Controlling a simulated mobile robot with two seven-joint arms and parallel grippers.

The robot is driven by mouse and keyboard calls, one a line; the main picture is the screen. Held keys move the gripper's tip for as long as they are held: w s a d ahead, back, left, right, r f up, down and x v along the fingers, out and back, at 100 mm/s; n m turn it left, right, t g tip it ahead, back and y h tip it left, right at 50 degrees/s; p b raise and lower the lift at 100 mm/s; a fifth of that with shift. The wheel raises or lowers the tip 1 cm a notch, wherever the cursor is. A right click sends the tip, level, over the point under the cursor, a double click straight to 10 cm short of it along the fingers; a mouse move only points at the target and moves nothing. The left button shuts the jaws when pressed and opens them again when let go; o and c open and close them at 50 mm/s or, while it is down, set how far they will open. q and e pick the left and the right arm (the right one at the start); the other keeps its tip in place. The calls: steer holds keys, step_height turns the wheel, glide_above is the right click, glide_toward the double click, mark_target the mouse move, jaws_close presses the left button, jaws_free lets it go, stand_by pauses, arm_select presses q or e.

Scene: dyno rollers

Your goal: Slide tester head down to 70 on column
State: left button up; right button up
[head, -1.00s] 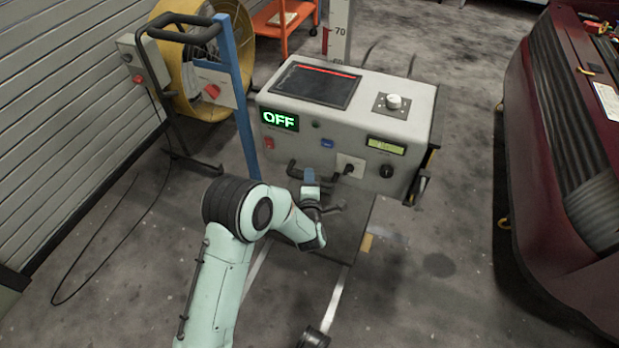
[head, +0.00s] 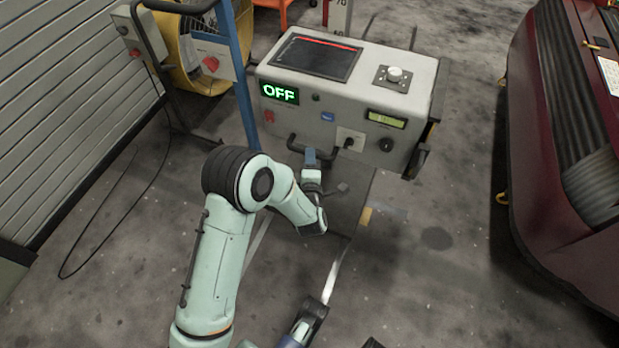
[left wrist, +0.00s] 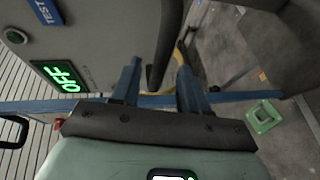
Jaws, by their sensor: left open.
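The tester head (head: 345,92) is a light grey box with a dark screen, a white knob and a green OFF display. The scale column (head: 339,18) rises behind its top edge; its upper part is cut off by the frame, and I cannot read the exact level of the head. A dark handle (head: 316,147) sticks out of the front. My left gripper (head: 311,160) is at this handle, below the front face. In the left wrist view its two blue fingers (left wrist: 158,82) are apart, with the dark handle (left wrist: 168,42) reaching between them. I cannot tell whether they touch it.
A blue post (head: 238,85) with a red switch box stands left, before a yellow fan (head: 190,80). A dark red car (head: 560,130) is at the right. Open floor (head: 450,270) lies between car and tester.

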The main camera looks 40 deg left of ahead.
arm_select(q)
steer(key=p+v, duration=0.1)
steer(key=v, duration=0.9)
arm_select(e)
steer(key=shift+t, duration=0.7)
steer(key=w+r, duration=0.3)
steer(key=shift+w+a, duration=0.2)
steer(key=shift+a, duration=0.05)
arm_select(q)
steer(key=shift+w, duration=0.1)
